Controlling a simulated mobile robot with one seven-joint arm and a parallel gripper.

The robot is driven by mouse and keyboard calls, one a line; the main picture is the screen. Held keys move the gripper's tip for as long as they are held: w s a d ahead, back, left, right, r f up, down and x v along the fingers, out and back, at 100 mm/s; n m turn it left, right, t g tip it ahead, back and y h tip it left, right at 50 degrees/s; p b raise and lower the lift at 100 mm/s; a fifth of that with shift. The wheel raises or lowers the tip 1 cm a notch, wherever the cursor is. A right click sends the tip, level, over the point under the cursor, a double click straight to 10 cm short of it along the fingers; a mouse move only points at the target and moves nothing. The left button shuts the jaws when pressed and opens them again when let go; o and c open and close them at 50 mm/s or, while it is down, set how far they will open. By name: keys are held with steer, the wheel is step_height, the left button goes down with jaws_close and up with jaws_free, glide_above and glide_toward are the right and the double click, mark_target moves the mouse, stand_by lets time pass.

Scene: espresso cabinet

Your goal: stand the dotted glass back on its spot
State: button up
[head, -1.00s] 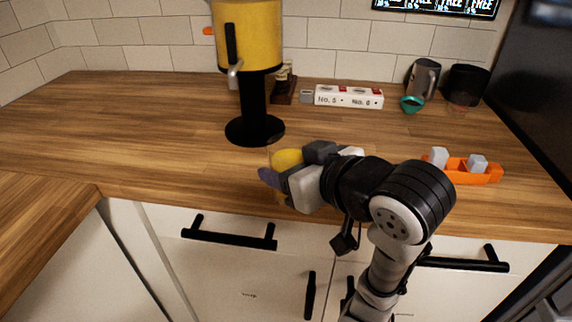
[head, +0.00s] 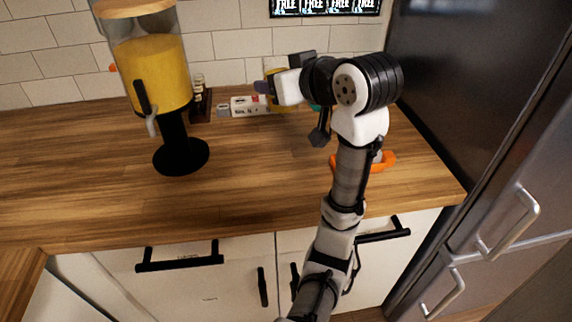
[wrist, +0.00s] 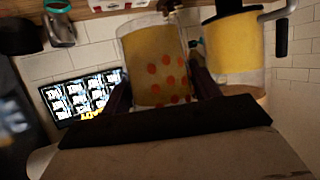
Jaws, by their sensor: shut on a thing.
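The dotted glass (wrist: 155,62) is clear with orange dots and holds something yellow. In the wrist view, which shows the scene upside down, it stands between my two fingers, roughly upright. In the head view only a small yellow part of it (head: 278,101) shows beside the fingers. My gripper (head: 270,88) is shut on the glass and holds it above the back of the counter; the wrist view shows its dark fingers on both sides (wrist: 160,88). The arm hides part of the counter behind. I cannot make out the glass's spot.
A yellow-filled drink dispenser (head: 150,75) on a black stand is to the left. A white block with labels (head: 250,106) lies near the back wall. A grey metal mug (wrist: 60,25) shows in the wrist view. An orange object (head: 385,161) is partly behind my arm. The middle counter (head: 250,160) is clear.

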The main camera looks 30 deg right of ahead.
steer(key=shift+w+d+r, duration=0.1)
steer(key=shift+d+r, duration=0.2)
steer(key=shift+d+f, duration=0.15)
steer(key=shift+f, duration=0.05)
step_height(320, 180, down, 20)
steer(key=shift+r+p, duration=0.2)
steer(key=shift+p, duration=0.7)
steer(key=shift+f, duration=0.1)
steer(key=o, duration=1.2)
